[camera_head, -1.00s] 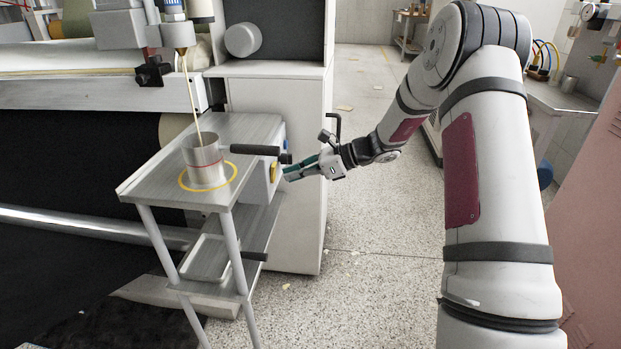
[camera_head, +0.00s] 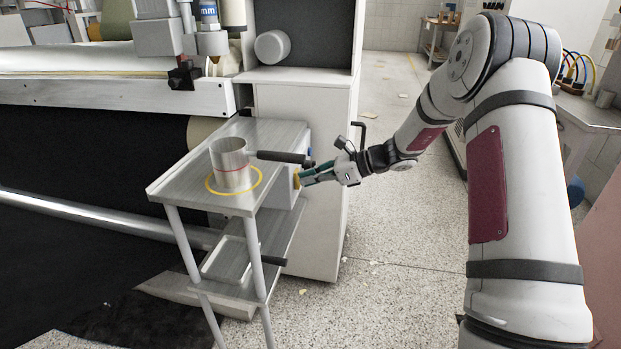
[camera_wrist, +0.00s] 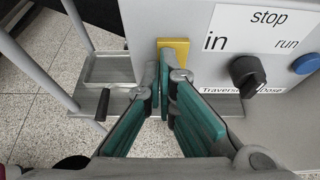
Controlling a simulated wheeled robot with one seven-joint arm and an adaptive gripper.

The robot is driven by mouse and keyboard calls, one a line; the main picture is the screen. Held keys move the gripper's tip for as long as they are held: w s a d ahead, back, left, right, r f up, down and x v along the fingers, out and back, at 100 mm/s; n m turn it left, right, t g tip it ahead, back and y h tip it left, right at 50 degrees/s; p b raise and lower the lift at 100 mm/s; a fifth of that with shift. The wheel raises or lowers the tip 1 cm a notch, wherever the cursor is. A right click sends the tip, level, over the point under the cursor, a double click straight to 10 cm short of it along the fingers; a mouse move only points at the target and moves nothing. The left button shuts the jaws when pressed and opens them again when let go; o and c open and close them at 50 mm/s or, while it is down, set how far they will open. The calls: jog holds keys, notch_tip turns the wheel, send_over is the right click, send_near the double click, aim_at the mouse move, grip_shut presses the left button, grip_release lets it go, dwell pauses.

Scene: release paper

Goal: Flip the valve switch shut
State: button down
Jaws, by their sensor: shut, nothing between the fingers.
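The yellow valve switch (camera_wrist: 174,48) is on the grey panel in the wrist view. My gripper (camera_wrist: 165,82) is shut and empty, with its teal fingers together and their tips right at the switch's lower part. Contact is likely but hard to be sure of. In the head view, my gripper (camera_head: 304,177) is at the right side of the cart, and a bit of the yellow switch (camera_head: 296,181) shows beside the tips. No stream shows between nozzle and cup.
A black knob (camera_wrist: 247,74) and a blue button (camera_wrist: 306,63) sit right of the switch on the labelled panel. A black handle (camera_head: 283,157) sticks out above my gripper. The white cabinet (camera_head: 325,215) stands behind. The floor right of the cart is free.

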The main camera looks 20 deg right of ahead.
jog(key=shift+r, duration=0.1)
jog(key=shift+r+p, duration=0.75)
jog(key=shift+d, duration=0.1)
jog(key=shift+s+d, duration=0.15)
jog(key=shift+d, duration=0.1)
jog(key=r+p+v, duration=0.1)
jog(key=p+v, duration=0.3)
jog(key=v, duration=0.9)
jog(key=shift+a, duration=0.3)
jog(key=shift+r, duration=0.1)
